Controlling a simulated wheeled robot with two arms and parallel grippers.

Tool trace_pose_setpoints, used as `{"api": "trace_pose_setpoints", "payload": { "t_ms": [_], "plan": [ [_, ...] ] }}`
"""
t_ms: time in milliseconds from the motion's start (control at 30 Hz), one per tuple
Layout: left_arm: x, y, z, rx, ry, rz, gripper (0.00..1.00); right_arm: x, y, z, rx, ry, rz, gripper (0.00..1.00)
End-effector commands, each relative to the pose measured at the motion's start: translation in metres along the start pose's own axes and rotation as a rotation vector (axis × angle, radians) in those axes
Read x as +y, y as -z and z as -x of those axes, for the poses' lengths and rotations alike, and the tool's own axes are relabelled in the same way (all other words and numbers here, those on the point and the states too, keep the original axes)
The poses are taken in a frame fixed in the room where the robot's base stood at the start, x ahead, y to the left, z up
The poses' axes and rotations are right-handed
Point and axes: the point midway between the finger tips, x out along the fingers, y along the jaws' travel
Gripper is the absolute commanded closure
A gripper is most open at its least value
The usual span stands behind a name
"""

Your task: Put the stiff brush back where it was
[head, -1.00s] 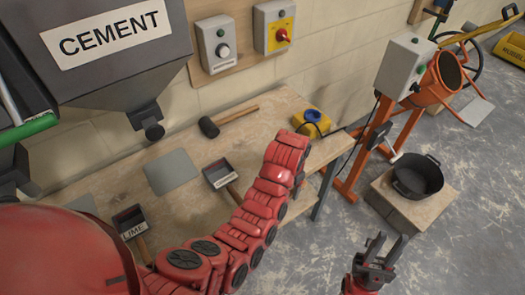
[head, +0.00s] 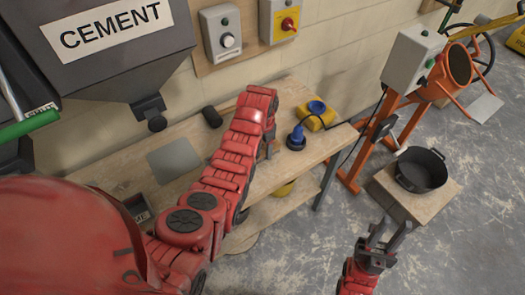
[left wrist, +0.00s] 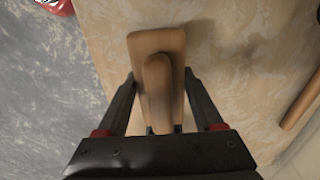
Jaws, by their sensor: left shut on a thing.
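In the left wrist view the stiff brush (left wrist: 142,42), a tan wooden block with a rounded handle, sits between the two dark fingers of my left gripper (left wrist: 158,82). The gripper is shut on it, above the pale wooden bench top. The bristles are out of sight. In the head view my left gripper (head: 268,148) is mostly hidden behind my red arm, over the right part of the bench (head: 125,172), and the brush cannot be made out. My right gripper (head: 388,236) is open and empty over the floor at lower right.
A mallet head (head: 212,117), a grey plate (head: 174,160) and a partly hidden scoop (head: 138,208) are on the bench. A blue item (head: 296,139) and a yellow box (head: 318,116) are at its right end. A black tub (head: 420,171) stands further right.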

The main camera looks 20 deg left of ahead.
Motion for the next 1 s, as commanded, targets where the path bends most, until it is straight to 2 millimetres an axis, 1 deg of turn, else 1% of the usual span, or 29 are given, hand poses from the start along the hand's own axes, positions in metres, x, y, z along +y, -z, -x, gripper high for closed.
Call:
{"api": "trace_pose_setpoints", "payload": {
  "t_ms": [100, 233, 333, 500, 800, 933, 967, 1000],
  "plan": [
    [-0.005, -0.003, -0.001, -0.001, -0.003, 0.001, 1.00, 0.000, 0.001, -0.006, 0.000, 0.000, 0.000, 0.68],
    [-0.004, -0.002, -0.014, -0.002, -0.003, 0.001, 1.00, 0.001, 0.003, -0.016, 0.000, 0.000, 0.000, 0.68],
    [-0.005, -0.002, -0.024, -0.002, -0.002, 0.001, 1.00, 0.001, 0.003, -0.017, 0.000, 0.000, 0.000, 0.68],
    [-0.004, -0.002, -0.034, -0.001, -0.002, 0.001, 1.00, 0.001, 0.003, -0.019, 0.000, 0.000, 0.000, 0.68],
    [-0.005, -0.001, -0.036, 0.002, 0.001, 0.001, 1.00, 0.001, 0.003, -0.019, 0.000, 0.000, 0.000, 0.68],
    [-0.005, -0.001, -0.040, 0.002, 0.001, 0.001, 1.00, 0.001, 0.002, -0.014, 0.000, 0.000, 0.000, 0.68],
    [-0.005, -0.002, -0.039, 0.002, 0.001, 0.001, 0.28, 0.001, 0.003, -0.015, 0.000, 0.000, 0.000, 0.68],
    [-0.005, -0.002, -0.038, 0.001, 0.001, 0.001, 0.21, 0.001, 0.003, -0.016, 0.000, 0.000, 0.000, 0.68]
  ]
}}
